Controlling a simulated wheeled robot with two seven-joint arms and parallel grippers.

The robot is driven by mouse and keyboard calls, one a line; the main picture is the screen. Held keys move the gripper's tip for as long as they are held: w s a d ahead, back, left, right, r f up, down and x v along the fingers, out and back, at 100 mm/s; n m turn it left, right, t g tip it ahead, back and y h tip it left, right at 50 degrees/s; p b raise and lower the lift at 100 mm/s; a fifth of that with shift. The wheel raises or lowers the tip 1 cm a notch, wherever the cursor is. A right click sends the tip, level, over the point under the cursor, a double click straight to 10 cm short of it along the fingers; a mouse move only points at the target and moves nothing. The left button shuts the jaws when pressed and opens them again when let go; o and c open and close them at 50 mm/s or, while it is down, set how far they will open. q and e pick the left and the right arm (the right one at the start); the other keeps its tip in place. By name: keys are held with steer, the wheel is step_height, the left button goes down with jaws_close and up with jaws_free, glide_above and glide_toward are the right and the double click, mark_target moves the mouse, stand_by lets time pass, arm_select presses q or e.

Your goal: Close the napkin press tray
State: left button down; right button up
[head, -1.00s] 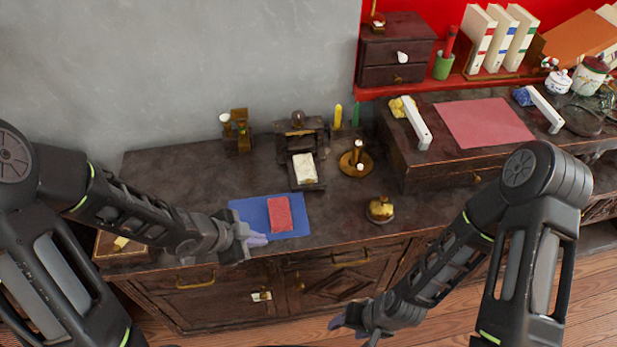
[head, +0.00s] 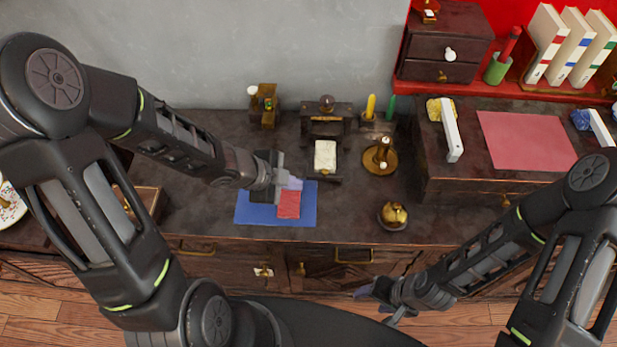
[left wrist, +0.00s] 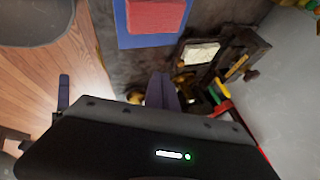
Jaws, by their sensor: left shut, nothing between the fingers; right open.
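The napkin press (head: 327,118) is a dark wooden frame with a round knob at the back of the cabinet top. Its tray (head: 325,180) sticks out to the front, with a pale folded napkin (head: 325,154) on it. In the left wrist view the tray shows with the napkin (left wrist: 200,53) on it, beyond the fingers. My left gripper (head: 294,184) is shut and empty, above the red cloth, to the left of the tray's front end and apart from it. Its fingers also show in the left wrist view (left wrist: 163,92). My right gripper (head: 376,295) is open, low in front of the cabinet.
A blue mat (head: 258,213) with a red cloth (head: 289,207) lies in front of the press. A brass stand (head: 381,157) is right of the tray, and a golden lidded pot (head: 393,215) is near the front edge. A small wooden stand (head: 265,107) is left of the press.

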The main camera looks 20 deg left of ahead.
arm_select(q)
steer(key=b+x, duration=0.7)
steer(key=x, duration=0.3)
steer(key=shift+s+f, duration=0.15)
steer(key=shift+f, duration=0.05)
steer(key=w+p, duration=0.1)
steer(key=w+r+p, duration=0.1)
steer(key=shift+w, duration=0.35)
steer(key=shift+w+f+p, duration=0.1)
steer(key=shift+w+p, duration=0.35)
steer(key=shift+w, duration=0.1)
steer(key=shift+w+f, duration=0.1)
steer(key=shift+w, duration=0.05)
